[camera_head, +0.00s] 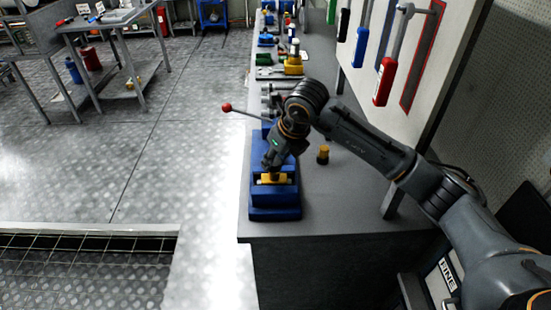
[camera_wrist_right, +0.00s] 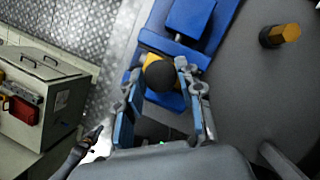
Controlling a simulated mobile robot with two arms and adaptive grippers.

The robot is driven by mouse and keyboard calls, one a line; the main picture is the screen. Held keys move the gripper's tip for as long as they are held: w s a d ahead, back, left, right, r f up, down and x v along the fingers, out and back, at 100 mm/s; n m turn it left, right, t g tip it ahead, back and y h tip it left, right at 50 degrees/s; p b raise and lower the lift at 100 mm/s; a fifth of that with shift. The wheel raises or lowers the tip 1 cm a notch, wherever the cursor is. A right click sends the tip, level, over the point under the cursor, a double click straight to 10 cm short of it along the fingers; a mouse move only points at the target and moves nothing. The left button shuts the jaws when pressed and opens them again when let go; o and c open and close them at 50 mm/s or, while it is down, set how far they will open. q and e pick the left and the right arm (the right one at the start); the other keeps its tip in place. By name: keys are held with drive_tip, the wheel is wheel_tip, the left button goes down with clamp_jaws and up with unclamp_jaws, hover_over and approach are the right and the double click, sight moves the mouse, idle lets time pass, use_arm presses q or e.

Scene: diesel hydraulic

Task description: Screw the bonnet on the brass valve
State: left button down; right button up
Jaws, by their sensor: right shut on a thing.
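The brass valve (camera_head: 273,179) lies in the blue vise (camera_head: 275,212) at the bench's front end. My right gripper (camera_head: 271,164) points down over it from above. In the right wrist view, the right gripper (camera_wrist_right: 160,72) has its fingers on either side of a dark round piece (camera_wrist_right: 160,76), which looks like the bonnet. It sits over the yellow body of the valve (camera_wrist_right: 172,101), and hides where the two meet, so I cannot tell how they are seated. My left gripper is not in view.
A small brass hex-topped part (camera_head: 323,152) stands on the grey bench (camera_head: 340,222) right of the vise. A red-knobbed lever (camera_head: 226,107) sticks out to the left. Several tools hang on the board (camera_head: 420,25), and more parts line the bench behind.

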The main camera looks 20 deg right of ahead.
drive_tip(key=shift+b, duration=0.45)
idle(1.1)
drive_tip(key=shift+f+b, duration=1.1)
drive_tip(key=shift+f, duration=0.25)
drive_tip(key=o, duration=0.8)
drive_tip(key=shift+r, duration=0.1)
drive_tip(key=shift+o, duration=0.2)
drive_tip(key=shift+r, duration=0.1)
drive_tip(key=v, duration=1.1)
drive_tip(key=shift+s+r, duration=0.25)
drive_tip(key=shift+r, duration=0.1)
drive_tip(key=shift+d, duration=0.1)
drive_tip(key=shift+c, duration=0.6)
